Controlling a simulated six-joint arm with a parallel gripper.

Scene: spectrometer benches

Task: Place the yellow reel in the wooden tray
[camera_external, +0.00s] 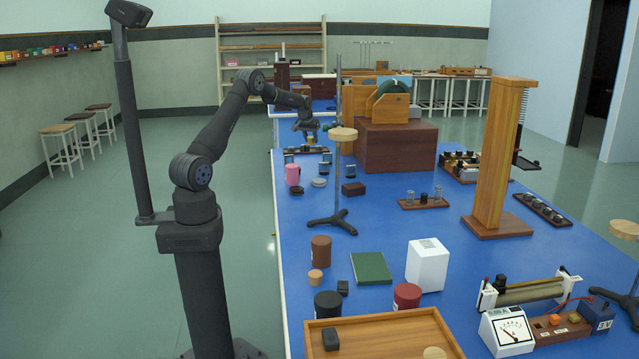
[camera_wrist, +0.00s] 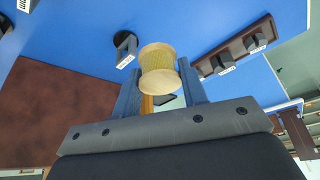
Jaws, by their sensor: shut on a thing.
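The yellow reel (camera_wrist: 158,70), a pale yellow cylinder with lighter rims, sits between the two fingers of my gripper (camera_wrist: 160,86) in the wrist view. The fingers are shut on it from both sides. In the external view my gripper (camera_external: 310,134) is at the far left part of the blue bench, and the reel is too small there to make out clearly. The wooden tray (camera_external: 400,323) is at the near edge of the bench, far from my gripper. A dark block (camera_external: 330,339) and a pale round piece (camera_external: 435,353) are in the tray.
A tripod stand (camera_external: 337,180) rises between my gripper and the tray. A brown cylinder (camera_external: 321,251), green book (camera_external: 371,268), white box (camera_external: 427,264) and dark red jar (camera_external: 407,296) stand behind the tray. A pink cylinder (camera_external: 293,174) is near my gripper.

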